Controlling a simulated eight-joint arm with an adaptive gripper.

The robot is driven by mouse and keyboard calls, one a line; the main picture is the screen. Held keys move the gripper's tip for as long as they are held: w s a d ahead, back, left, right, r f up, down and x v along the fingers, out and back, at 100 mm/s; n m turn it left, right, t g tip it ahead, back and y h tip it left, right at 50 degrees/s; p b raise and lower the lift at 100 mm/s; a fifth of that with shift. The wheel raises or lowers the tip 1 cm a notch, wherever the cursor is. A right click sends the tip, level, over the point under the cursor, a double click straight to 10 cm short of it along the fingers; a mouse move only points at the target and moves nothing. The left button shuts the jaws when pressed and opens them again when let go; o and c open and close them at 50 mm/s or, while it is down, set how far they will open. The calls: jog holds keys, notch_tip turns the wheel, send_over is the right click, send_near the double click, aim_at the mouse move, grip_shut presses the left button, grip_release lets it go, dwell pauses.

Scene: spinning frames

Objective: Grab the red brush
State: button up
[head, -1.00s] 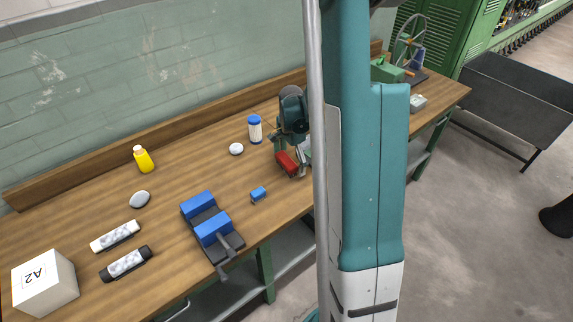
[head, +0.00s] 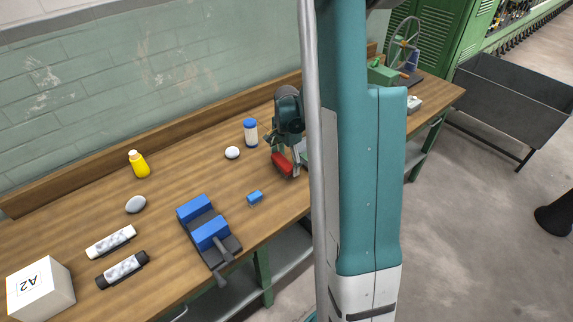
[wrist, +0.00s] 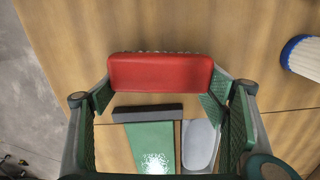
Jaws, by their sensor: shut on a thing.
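The red brush (head: 282,164) is at my gripper (head: 285,152) in the head view, near the front edge of the workbench. In the wrist view the red brush (wrist: 160,72) lies across the space between the fingertips of my gripper (wrist: 160,90), its long side spanning from one finger to the other. The gripper is shut on it, with the green-padded fingers at its two ends. A thin line of bristles shows along its far edge; the rest of them are hidden. I cannot tell how far the brush is from the bench top.
A blue-capped white bottle (head: 250,132) and a white round object (head: 232,153) stand near the gripper. A green-and-grey object (wrist: 152,145) lies below the brush in the wrist view.

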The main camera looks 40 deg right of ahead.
jog(key=shift+r, duration=4.45)
